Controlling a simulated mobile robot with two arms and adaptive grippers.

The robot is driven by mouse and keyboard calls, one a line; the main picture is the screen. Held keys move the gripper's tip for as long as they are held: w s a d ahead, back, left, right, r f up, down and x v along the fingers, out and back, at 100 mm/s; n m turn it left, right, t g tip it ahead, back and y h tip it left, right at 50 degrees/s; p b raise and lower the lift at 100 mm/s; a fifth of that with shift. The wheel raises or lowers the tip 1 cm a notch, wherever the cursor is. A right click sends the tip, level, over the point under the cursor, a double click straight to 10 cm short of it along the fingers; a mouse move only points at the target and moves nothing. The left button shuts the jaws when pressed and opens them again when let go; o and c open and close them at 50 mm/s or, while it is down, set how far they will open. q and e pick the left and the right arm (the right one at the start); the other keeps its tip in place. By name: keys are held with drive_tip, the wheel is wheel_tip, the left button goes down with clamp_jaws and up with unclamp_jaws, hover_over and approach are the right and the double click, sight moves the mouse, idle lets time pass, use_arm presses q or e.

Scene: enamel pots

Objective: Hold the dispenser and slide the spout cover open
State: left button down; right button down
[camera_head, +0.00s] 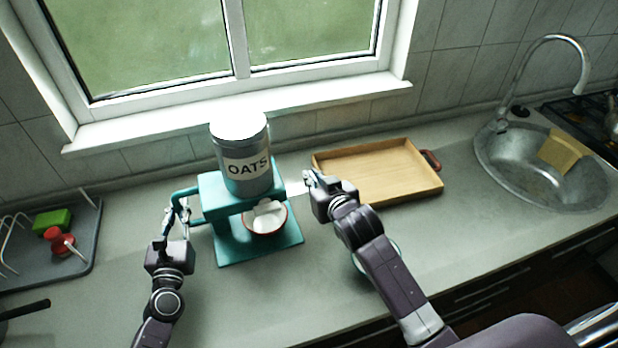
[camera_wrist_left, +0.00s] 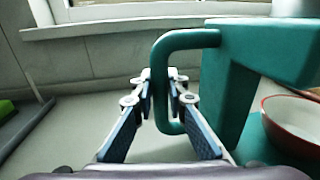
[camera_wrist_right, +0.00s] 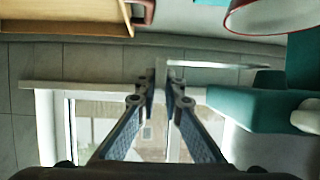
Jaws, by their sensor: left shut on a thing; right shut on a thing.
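The dispenser is a teal stand (camera_head: 225,245) carrying a grey canister (camera_head: 240,160) labelled OATS. My left gripper (camera_head: 176,212) is shut on the teal side handle (camera_wrist_left: 160,80) of the stand. My right gripper (camera_head: 308,180) is shut at the outer end of a thin pale plate, the spout cover (camera_head: 296,188), which sticks out to the right of the stand. In the right wrist view the cover appears as a thin strip (camera_wrist_right: 220,65) beside my fingertips. A red-rimmed bowl (camera_head: 284,222) stands on the base under the canister; a white shape shows over it.
A wooden tray (camera_head: 400,198) lies behind and right of my right gripper. A sink (camera_head: 500,170) with a sponge-like block is far right. A dish rack (camera_head: 85,262) stands left. A round dish (camera_head: 358,264) is partly hidden by my right arm. The front counter is mostly clear.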

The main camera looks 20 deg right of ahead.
drive_tip(key=c, duration=2.3)
unclamp_jaws()
drive_tip(key=v, duration=1.2)
use_arm(q)
drive_tip(key=c, duration=1.8)
unclamp_jaws()
